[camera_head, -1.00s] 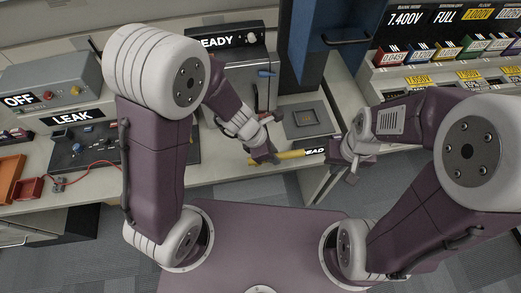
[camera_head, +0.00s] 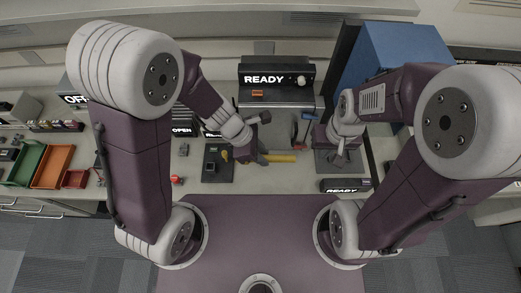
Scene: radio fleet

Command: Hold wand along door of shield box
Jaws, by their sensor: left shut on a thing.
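The wand's left end is hidden by the gripper. A dark and silver box (camera_head: 277,92) with a READY label stands at the back of the bench, beyond the wand; it may be the shield box, but I cannot tell its door clearly. The wand appears apart from it, in front. My right gripper (camera_head: 341,149) hangs over a dark pad to the right of the wand; its fingers are too small to read.
A tall blue cabinet (camera_head: 406,52) stands at the back right. A black READY sign (camera_head: 345,185) lies at the bench's front right. A dark pad (camera_head: 218,165) with small parts is left of the wand. Green and orange trays (camera_head: 53,166) stand far left.

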